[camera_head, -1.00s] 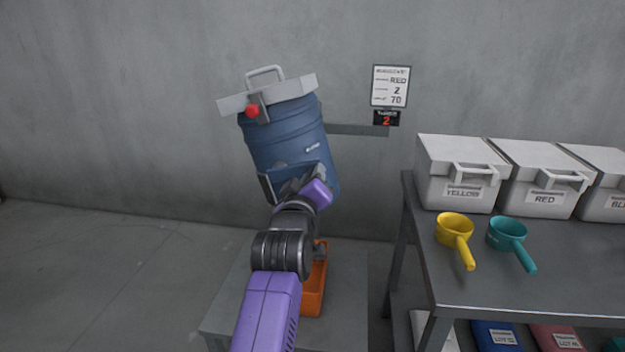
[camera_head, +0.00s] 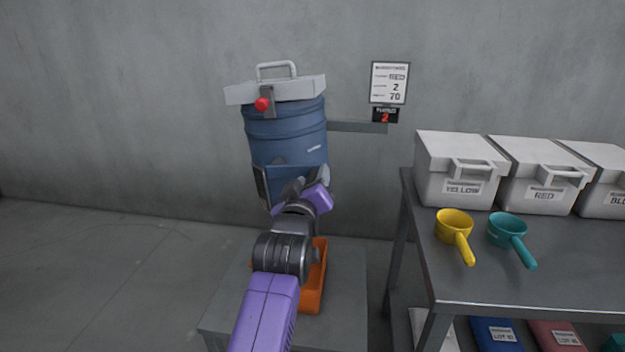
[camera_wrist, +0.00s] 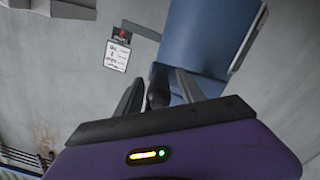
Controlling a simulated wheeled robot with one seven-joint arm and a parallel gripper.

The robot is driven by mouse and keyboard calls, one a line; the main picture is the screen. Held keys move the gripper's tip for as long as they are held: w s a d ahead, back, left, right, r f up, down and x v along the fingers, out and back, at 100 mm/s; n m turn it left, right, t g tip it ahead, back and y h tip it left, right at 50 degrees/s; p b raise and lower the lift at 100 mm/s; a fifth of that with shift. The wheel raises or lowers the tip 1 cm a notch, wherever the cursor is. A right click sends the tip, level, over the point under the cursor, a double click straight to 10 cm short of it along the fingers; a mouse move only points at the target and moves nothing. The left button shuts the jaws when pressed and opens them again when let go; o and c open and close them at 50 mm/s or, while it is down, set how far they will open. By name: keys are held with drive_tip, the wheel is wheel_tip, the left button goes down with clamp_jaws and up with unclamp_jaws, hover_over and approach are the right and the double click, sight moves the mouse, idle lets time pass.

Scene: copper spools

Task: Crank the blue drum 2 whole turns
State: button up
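The blue drum (camera_head: 287,137) hangs on a bar by the wall, close to upright with a slight lean, its pale lid on top. The lid has a grey handle (camera_head: 277,66) and a latch with a red knob (camera_head: 262,104). My gripper (camera_head: 318,178) is at the drum's lower front, partly hidden by my own wrist. In the wrist view, my gripper's two fingers (camera_wrist: 156,88) stand on either side of a dark crank handle (camera_wrist: 158,97), with the blue drum (camera_wrist: 205,45) behind. A small black counter (camera_head: 385,115) on the wall shows a red 2.
A white notice (camera_head: 389,83) hangs above the counter. An orange tray (camera_head: 314,290) sits on a low grey stand (camera_head: 347,285) below the drum. The table (camera_head: 560,275) at right holds white lidded bins (camera_head: 459,170), a yellow scoop (camera_head: 453,225) and a teal scoop (camera_head: 508,230).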

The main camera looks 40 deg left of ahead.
drive_tip(key=shift+d, duration=0.1)
drive_tip(key=p+v, duration=0.1)
drive_tip(key=v, duration=0.6)
drive_tip(key=shift+s+d, duration=0.15)
drive_tip(key=shift+s, duration=0.2)
idle(0.6)
